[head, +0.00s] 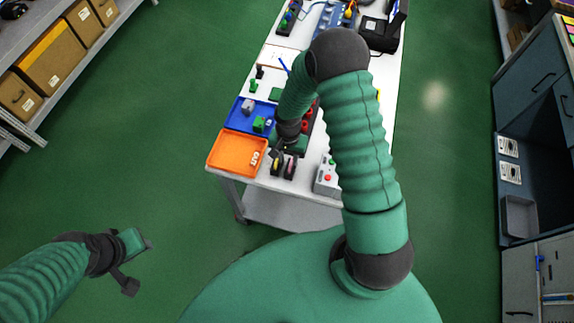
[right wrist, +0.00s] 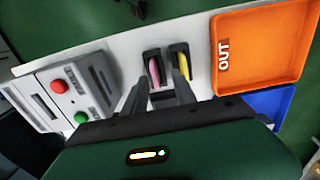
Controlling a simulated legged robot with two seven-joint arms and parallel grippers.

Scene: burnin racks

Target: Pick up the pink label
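The pink label (right wrist: 154,72) stands in a small black holder on the white table, in the upper middle of the right wrist view. A yellow label (right wrist: 182,60) stands in a like holder just to its right. In the head view the pink label (head: 290,167) is small, near the table's front edge. My right gripper (right wrist: 160,88) points down at the holders, its two dark fingers apart, with the pink label between their lines of reach; whether they touch it I cannot tell. My left gripper (head: 142,264) is open and empty over the floor, away from the table.
An orange tray (head: 216,164) marked OUT and a blue tray (head: 235,118) with parts lie left of the holders. A grey box (head: 325,178) with red and green buttons stands to their right. Shelves with cartons (head: 49,56) are far left.

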